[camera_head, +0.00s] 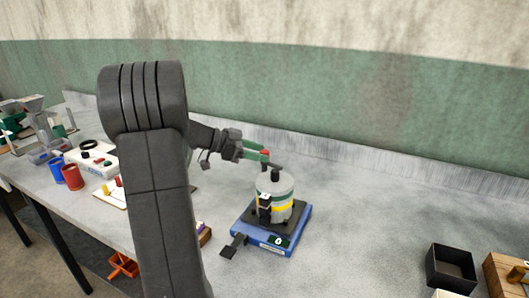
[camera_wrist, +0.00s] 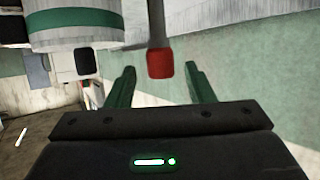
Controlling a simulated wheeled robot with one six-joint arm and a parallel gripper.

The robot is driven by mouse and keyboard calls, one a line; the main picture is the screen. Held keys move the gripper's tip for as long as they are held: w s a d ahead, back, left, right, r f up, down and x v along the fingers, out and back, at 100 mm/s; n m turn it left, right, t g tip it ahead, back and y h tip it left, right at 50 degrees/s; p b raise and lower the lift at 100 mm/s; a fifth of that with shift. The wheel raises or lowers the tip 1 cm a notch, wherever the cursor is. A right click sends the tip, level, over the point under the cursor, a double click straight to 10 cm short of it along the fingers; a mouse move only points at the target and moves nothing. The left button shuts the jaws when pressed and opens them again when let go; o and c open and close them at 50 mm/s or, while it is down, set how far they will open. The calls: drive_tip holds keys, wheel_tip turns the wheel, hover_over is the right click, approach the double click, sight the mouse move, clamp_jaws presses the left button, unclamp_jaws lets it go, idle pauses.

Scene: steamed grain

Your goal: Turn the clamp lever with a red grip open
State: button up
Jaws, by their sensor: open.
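The clamp lever's red grip (camera_wrist: 160,63) hangs on a grey rod in the wrist view, between and slightly beyond the two green fingers of my gripper (camera_wrist: 160,80). The fingers are apart, with a gap on each side of the grip. In the head view the red grip (camera_head: 265,153) shows at the fingertips of my gripper (camera_head: 262,156), above a silver canister (camera_head: 284,189) with a green and a yellow band. The canister stands upright on a blue device (camera_head: 296,236) with a small display. A dark lever arm by the grip is partly hidden.
A black open box (camera_head: 450,268) and a wooden box (camera_head: 505,275) stand at the right. A blue cup (camera_head: 57,169), a red cup (camera_head: 72,177) and a white device stand at the left. The bench right of the canister is clear; a wall runs behind.

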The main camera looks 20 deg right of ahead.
drive_tip(key=shift+x, duration=1.35)
drive_tip(key=c, duration=1)
